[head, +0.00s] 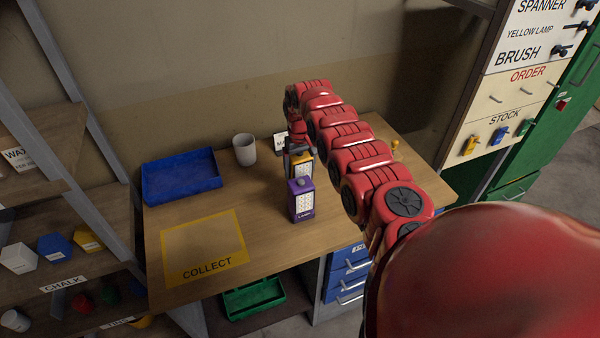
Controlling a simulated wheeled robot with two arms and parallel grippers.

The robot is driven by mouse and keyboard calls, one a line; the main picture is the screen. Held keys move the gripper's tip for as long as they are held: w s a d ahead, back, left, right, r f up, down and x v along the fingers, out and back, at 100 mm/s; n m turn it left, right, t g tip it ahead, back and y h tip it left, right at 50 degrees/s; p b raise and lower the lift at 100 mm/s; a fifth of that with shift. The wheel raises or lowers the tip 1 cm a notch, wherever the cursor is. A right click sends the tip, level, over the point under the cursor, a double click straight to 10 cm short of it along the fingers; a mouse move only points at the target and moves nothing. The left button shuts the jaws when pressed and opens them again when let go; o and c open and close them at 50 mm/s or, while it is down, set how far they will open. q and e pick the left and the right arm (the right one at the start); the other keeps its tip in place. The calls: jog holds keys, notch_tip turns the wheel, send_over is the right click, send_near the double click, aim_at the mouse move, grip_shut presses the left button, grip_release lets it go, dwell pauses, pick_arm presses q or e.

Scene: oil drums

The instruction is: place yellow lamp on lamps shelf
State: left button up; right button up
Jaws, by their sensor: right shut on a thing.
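The yellow lamp (303,168) is behind the purple lamp (301,201) on the wooden workbench, and the purple lamp hides its lower part. My right gripper (297,150) reaches down over the yellow lamp and is shut on it. I cannot tell whether the yellow lamp touches the bench top. The purple lamp stands upright, with a label on its front. My left gripper is not in view. I cannot make out a shelf marked for lamps.
The workbench (265,245) has a yellow-outlined COLLECT area (205,245), a blue tray (181,176) and a grey cup (244,149). A shelf rack (60,255) with WAX and CHALK labels stands at left. A board (525,50) listing SPANNER, YELLOW LAMP and BRUSH is at right.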

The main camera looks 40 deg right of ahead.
jog(key=shift+s+f, duration=0.1)
jog(key=shift+f, duration=1.7)
jog(key=shift+f, duration=0.1)
jog(key=o, duration=1.5)
